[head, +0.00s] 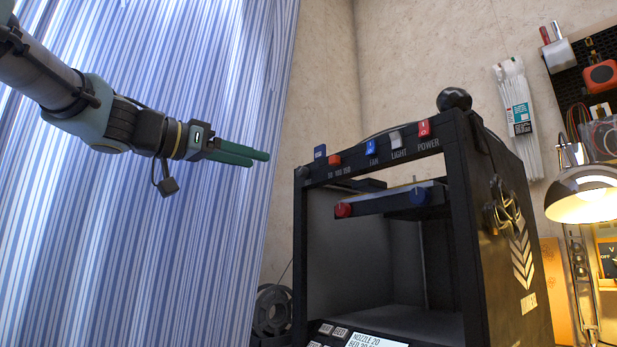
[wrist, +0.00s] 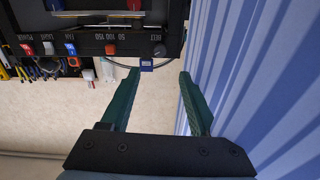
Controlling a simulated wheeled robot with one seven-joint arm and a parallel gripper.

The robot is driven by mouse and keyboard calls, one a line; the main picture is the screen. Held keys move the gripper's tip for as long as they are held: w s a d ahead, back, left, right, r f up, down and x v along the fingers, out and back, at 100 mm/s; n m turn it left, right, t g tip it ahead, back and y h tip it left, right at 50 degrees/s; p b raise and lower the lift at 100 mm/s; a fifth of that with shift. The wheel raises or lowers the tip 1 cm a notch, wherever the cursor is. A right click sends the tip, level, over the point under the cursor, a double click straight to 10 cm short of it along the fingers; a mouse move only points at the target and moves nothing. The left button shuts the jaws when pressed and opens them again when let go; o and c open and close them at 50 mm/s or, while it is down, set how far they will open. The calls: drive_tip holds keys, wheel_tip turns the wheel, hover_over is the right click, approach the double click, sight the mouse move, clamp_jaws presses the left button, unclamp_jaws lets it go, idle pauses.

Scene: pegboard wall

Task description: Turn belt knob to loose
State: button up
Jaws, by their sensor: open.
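The 3D printer (head: 455,165) is a black open frame with a control bar along its top front. The belt knob (wrist: 159,50) is a small dark round knob at the end of that bar, beside its label; its exact pointer setting is too small to read. In the head view the knob (head: 301,172) is at the bar's left end. My gripper (head: 259,158) has green fingers, is open and empty, and is left of the printer, apart from it. In the wrist view the knob lies beyond the gap between my fingertips (wrist: 160,73).
Along the bar are an orange slider (head: 334,160), a blue fan switch (head: 370,147), a white light switch (head: 396,140) and a red power switch (head: 423,128). A blue tag (wrist: 146,64) stands near the knob. A striped curtain (head: 150,230) hangs at left. A lamp (head: 583,195) stands right.

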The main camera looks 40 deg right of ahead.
sight(299, 171)
drive_tip(key=d+p, duration=0.1)
drive_tip(key=d, duration=1)
drive_tip(key=shift+s, duration=0.2)
clamp_jaws()
